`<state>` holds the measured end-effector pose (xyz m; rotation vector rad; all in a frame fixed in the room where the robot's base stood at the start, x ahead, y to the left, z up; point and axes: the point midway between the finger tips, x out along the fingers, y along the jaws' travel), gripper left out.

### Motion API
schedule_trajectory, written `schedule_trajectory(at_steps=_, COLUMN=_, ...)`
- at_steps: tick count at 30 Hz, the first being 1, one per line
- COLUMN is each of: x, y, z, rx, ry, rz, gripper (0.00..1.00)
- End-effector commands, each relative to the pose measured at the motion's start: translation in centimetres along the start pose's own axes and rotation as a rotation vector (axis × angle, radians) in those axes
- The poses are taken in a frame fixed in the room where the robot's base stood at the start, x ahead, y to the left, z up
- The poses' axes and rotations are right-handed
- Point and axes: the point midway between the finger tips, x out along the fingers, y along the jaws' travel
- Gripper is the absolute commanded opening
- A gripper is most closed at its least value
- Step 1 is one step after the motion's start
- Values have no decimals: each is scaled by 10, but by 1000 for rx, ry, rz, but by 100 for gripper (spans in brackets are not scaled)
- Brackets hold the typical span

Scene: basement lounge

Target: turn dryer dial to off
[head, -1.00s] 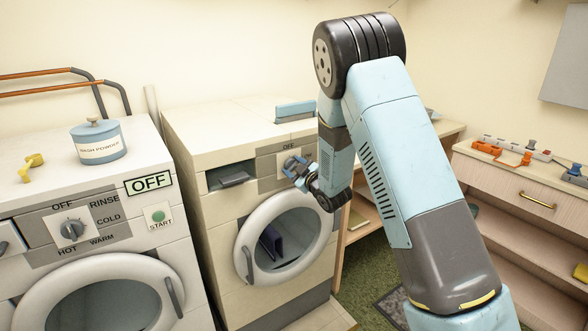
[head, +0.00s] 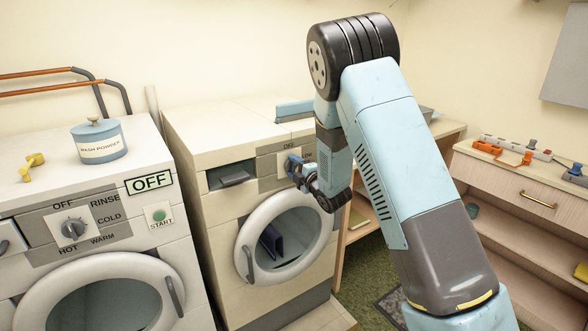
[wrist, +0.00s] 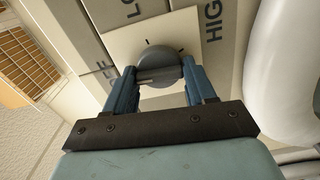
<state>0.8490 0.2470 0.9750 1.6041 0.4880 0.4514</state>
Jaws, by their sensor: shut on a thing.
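The dryer (head: 190,140) stands in the middle of the head view, with its round door (head: 285,240) closed. Its dial is a grey round knob (wrist: 158,60) on a pale plate, with OFF, LOW and HIGH lettering partly visible around it in the wrist view. My gripper (wrist: 157,76) is shut on the dial, one blue finger on each side of the knob. In the head view my gripper (head: 297,170) reaches the dryer's panel from the right and hides most of the dial. The OFF label (head: 289,146) shows just above it.
A washer (head: 100,225) with its own dial (head: 73,229) stands to the left, with a powder jar (head: 98,141) and a yellow thing (head: 29,160) on top. A wooden drawer unit (head: 520,195) stands at the right. Green floor (head: 365,275) shows between.

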Motion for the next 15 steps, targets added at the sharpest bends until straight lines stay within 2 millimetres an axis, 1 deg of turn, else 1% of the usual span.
schedule_trajectory(at_steps=1, x=0, y=-4, z=-5, rx=-17, ry=8, rz=-9, gripper=25)
schedule_trajectory(at_steps=7, x=-1, y=-5, z=-4, rx=-77, ry=8, rz=-10, gripper=25)
schedule_trajectory(at_steps=15, x=-1, y=-6, z=-4, rx=-100, ry=8, rz=-11, gripper=25)
